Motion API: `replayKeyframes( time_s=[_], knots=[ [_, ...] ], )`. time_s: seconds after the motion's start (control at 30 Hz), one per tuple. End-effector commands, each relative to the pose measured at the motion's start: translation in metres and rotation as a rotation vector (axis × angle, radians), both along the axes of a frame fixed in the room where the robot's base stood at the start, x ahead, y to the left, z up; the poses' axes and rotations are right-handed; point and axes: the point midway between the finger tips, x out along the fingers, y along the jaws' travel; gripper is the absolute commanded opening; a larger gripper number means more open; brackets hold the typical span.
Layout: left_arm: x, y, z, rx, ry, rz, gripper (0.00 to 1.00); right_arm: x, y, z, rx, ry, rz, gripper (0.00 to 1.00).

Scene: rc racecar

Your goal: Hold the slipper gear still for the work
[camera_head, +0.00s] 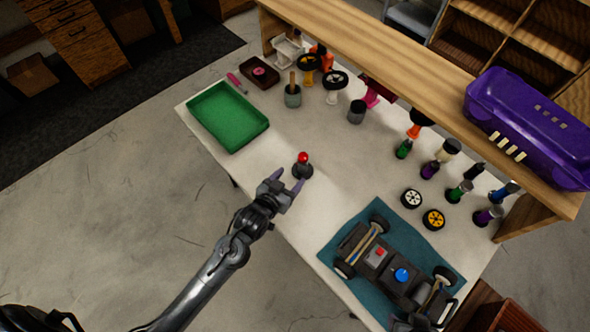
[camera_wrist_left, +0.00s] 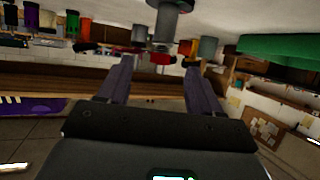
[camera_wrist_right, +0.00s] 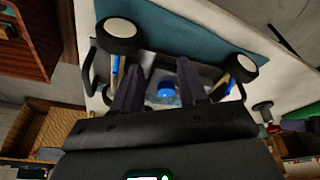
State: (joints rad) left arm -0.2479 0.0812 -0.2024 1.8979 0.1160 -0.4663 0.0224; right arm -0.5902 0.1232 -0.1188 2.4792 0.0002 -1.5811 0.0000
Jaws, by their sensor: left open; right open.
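The RC car (camera_head: 385,262) lies on a teal mat (camera_head: 331,248) at the front right of the table. A round blue part (camera_head: 402,275) and a red part sit on its chassis; I cannot tell which piece is the slipper gear. My left gripper (camera_head: 288,181) is open and empty, just short of a red-topped dark stand (camera_head: 303,170). In the right wrist view, my right gripper (camera_wrist_right: 158,78) is open over the car, with the blue part (camera_wrist_right: 166,91) showing between its fingers. I cannot make out contact with it.
A green tray (camera_head: 228,117) sits at the table's left end. Loose wheels (camera_head: 411,199), several bottles and small holders line the back. A purple case (camera_head: 525,125) rests on the shelf above. The table between tray and mat is mostly clear.

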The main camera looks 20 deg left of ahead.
Motion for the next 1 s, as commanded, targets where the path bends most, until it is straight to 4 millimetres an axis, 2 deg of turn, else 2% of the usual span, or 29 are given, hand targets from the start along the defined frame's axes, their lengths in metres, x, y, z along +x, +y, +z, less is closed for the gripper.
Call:
replayKeyframes(
  time_s=[0.17, 0.6, 0.8, 1.0],
  knots=[
    [0.018, 0.0, -0.004, 0.001, -0.005, 0.001, 0.65, 0.002, -0.001, 0.001, -0.005, -0.005, 0.004, 0.43],
    [0.077, -0.006, -0.03, 0.0, -0.003, 0.002, 0.65, 0.004, 0.001, 0.002, 0.005, -0.012, -0.001, 0.43],
    [0.092, -0.007, -0.037, 0.0, -0.003, 0.002, 0.65, 0.004, 0.002, 0.001, 0.009, -0.013, -0.004, 0.43],
    [0.097, -0.008, -0.039, 0.0, -0.003, 0.002, 0.65, 0.004, 0.002, 0.001, 0.009, -0.013, -0.004, 0.43]
  ],
)
